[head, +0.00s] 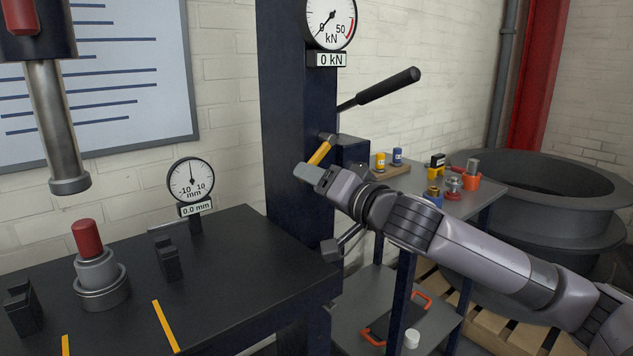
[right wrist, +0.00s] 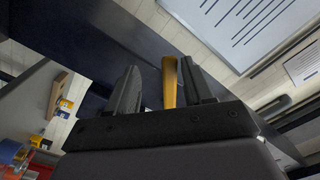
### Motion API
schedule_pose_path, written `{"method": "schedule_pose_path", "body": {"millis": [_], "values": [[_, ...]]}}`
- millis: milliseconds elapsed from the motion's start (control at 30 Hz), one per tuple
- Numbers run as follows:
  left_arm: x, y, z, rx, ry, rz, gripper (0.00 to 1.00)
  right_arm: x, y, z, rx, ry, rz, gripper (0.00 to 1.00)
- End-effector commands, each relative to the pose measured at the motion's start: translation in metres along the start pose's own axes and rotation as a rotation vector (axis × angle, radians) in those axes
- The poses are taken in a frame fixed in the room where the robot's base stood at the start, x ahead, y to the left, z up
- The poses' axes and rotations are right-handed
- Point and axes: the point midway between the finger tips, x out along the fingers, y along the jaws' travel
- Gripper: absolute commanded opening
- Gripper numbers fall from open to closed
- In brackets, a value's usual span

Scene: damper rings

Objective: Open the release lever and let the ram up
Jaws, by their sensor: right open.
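The yellow release lever (head: 320,152) sticks out from the dark block on the press column and slants down to the left. My right gripper (head: 308,172) is at its lower end, jaws open. In the right wrist view the lever (right wrist: 170,82) stands between the two fingers, closer to the right-hand finger; I cannot tell whether they touch. The steel ram (head: 56,130) hangs at upper left, its end a short gap above the red-topped stack (head: 88,238) on the press table. My left gripper is not in view.
The force gauge (head: 328,20) reads 0 kN and the dial display (head: 197,209) 0.0 mm. A black-gripped pump handle (head: 388,88) rises above my right gripper. A side cart (head: 470,203) with small parts and a large grey ring (head: 540,175) stand at right.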

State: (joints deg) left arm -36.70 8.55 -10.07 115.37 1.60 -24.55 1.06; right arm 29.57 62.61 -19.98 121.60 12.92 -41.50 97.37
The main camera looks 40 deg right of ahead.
Motion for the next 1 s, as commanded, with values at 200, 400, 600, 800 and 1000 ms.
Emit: {"method": "schedule_pose_path", "body": {"millis": [200,400,600,800,1000], "values": [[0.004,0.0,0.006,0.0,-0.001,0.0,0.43,-0.008,0.003,0.002,0.0,0.0,0.001,0.51],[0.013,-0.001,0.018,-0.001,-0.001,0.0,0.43,-0.028,0.004,0.003,-0.003,0.0,0.001,0.51],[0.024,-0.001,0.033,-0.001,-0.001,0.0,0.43,-0.048,0.004,0.004,-0.003,0.001,0.001,0.51],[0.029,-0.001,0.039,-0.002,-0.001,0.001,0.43,-0.059,0.002,0.002,-0.001,-0.001,0.001,0.51],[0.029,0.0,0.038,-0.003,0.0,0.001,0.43,-0.06,0.0,0.0,0.0,0.0,0.0,0.51]]}}
